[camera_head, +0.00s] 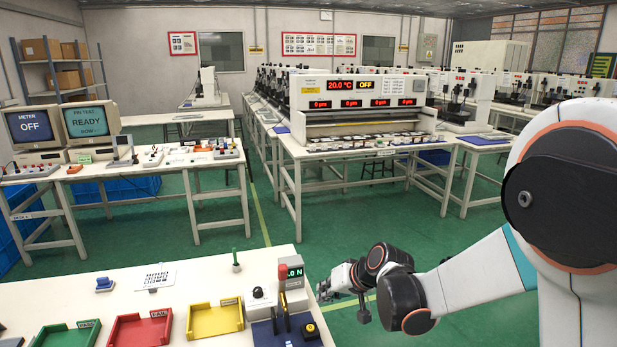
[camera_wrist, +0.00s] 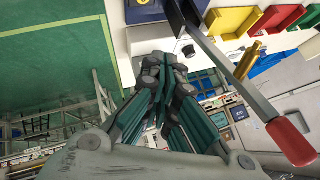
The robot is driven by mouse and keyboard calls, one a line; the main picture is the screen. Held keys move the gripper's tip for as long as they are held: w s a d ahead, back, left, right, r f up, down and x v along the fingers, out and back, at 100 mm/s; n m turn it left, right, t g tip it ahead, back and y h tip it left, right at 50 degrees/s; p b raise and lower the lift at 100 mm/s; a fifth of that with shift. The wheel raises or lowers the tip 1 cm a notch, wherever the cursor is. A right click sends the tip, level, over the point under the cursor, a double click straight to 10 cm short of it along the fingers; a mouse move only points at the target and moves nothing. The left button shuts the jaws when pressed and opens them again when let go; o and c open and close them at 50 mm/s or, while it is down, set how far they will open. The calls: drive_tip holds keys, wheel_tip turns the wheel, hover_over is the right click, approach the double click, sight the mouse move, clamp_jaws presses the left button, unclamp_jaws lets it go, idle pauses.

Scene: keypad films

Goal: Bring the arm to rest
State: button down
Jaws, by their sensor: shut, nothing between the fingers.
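My gripper (camera_head: 328,291) is at the right edge of the near table in the head view, to the right of the small force tester (camera_head: 293,285). In the wrist view my gripper (camera_wrist: 166,62) has its fingers closed together, with nothing seen between them. A lever with a red handle (camera_wrist: 290,140) passes close on the right of the fingers in the wrist view. I cannot tell whether the fingers touch anything.
Green (camera_head: 66,336), red (camera_head: 140,328) and yellow (camera_head: 215,318) trays sit on the near table (camera_head: 205,278), left of the tester. A long white machine (camera_head: 360,95) stands on a bench behind. Green floor (camera_head: 400,220) is open beyond the near table.

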drive_tip(key=s+d+r+h, duration=0.3)
drive_tip(key=s+d+r, duration=0.5)
drive_tip(key=s+r, duration=0.4)
drive_tip(key=s+d+h, duration=0.1)
drive_tip(key=s+d, duration=0.1)
drive_tip(key=s, duration=0.3)
drive_tip(key=s+d+t+h, duration=0.1)
drive_tip(key=s+d, duration=0.2)
drive_tip(key=s, duration=0.3)
drive_tip(key=s+d+m+h, duration=0.1)
drive_tip(key=s+d, duration=0.1)
drive_tip(key=s, duration=0.3)
drive_tip(key=shift+s+d, duration=0.3)
drive_tip(key=shift+d, duration=0.05)
